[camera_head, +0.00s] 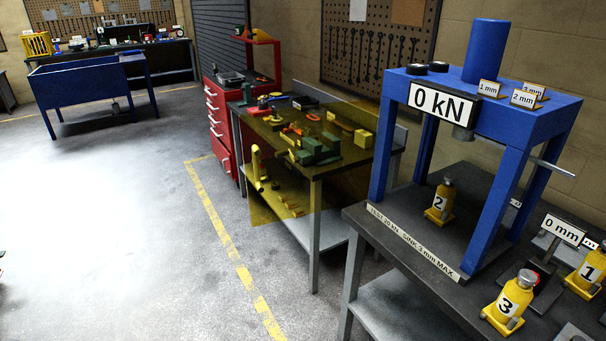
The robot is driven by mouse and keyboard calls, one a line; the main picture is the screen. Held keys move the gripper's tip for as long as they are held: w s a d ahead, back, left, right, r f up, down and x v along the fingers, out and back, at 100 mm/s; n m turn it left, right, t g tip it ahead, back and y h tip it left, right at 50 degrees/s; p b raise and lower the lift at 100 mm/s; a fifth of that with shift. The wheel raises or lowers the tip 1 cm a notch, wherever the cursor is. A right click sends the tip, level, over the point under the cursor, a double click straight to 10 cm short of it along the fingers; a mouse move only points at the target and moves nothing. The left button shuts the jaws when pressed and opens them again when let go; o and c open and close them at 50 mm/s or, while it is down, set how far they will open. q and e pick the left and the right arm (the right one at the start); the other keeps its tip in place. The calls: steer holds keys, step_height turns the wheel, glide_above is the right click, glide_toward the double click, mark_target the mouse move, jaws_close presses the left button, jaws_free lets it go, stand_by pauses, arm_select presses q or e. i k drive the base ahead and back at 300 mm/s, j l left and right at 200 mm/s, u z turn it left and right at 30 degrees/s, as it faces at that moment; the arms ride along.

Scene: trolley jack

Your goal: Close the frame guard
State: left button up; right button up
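The frame guard (300,168) looks like a see-through yellow panel. It stands swung out to the left of the blue press frame (497,185), with its right edge near the frame's left post, so the front of the frame is uncovered. Yellow jack 2 (440,201) stands upright inside the frame. Neither of my grippers can be made out.
Jack 3 (508,301), jack 1 (589,268) and a "0 mm" gauge (563,229) stand on the bench right of the frame. A workbench with tools (317,160) shows behind the guard. A red tool cabinet (217,125) stands farther back.

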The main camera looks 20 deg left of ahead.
mark_target(256, 152)
steer(key=k+l+z, duration=0.1)
steer(key=k+z, duration=0.25)
steer(key=k, duration=0.15)
steer(key=k+l+z, duration=0.2)
steer(key=k+z, duration=0.15)
steer(key=j+z, duration=0.2)
steer(key=z, duration=0.2)
steer(key=j+z, duration=0.35)
steer(key=i+j+z, duration=0.1)
steer(key=z, duration=0.3)
steer(key=j+z, duration=0.2)
steer(key=z, duration=0.15)
steer(key=k+j, duration=0.1)
steer(key=j, duration=0.55)
steer(key=k+j, duration=0.1)
steer(key=j, duration=1.2)
steer(key=k+j, duration=0.15)
steer(key=j, duration=0.5)
steer(key=k+j, duration=0.1)
steer(key=j, duration=0.55)
steer(key=k+j, duration=0.1)
steer(key=j, duration=0.55)
steer(key=k+j, duration=0.1)
steer(key=j, duration=1.2)
steer(key=k, duration=0.05)
